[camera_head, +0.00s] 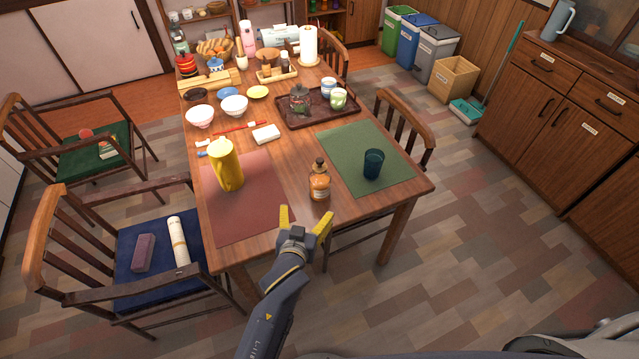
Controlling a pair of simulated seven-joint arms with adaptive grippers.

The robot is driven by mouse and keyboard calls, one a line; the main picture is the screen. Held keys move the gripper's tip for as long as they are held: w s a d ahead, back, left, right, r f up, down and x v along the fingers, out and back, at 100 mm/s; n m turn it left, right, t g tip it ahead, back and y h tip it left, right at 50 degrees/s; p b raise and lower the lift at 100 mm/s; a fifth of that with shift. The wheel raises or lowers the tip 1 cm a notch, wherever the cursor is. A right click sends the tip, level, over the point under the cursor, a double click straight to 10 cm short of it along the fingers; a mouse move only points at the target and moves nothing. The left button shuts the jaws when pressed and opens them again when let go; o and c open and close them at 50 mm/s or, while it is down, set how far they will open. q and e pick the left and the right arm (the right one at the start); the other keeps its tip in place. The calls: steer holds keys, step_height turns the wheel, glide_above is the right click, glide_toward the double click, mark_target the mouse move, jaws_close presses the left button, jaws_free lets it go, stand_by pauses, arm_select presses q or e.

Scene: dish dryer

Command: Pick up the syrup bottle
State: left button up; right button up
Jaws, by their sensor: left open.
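The syrup bottle (319,185) is an amber bottle with a dark cap and a pale label. It stands upright near the front edge of the wooden table, between the red placemat and the green placemat. My left gripper (305,214) has yellow fingertips spread apart and nothing between them. It is at the table's front edge, just nearer than the bottle and a little to its left. Whether a fingertip touches the bottle cannot be told. My right gripper is not in view.
A yellow pitcher (227,165) stands on the red placemat (256,209) to the left. A dark teal cup (373,163) stands on the green placemat (343,143) to the right. A white block (266,134) lies behind. Chairs flank the table (285,160).

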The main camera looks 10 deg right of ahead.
mark_target(318, 188)
arm_select(q)
steer(key=x, duration=0.7)
steer(key=d+x, duration=0.1)
steer(key=x, duration=0.3)
steer(key=shift+w+r, duration=0.2)
steer(key=shift+r, duration=0.15)
steer(key=shift+x, duration=3.2)
steer(key=shift+r, duration=0.15)
steer(key=c, duration=1.7)
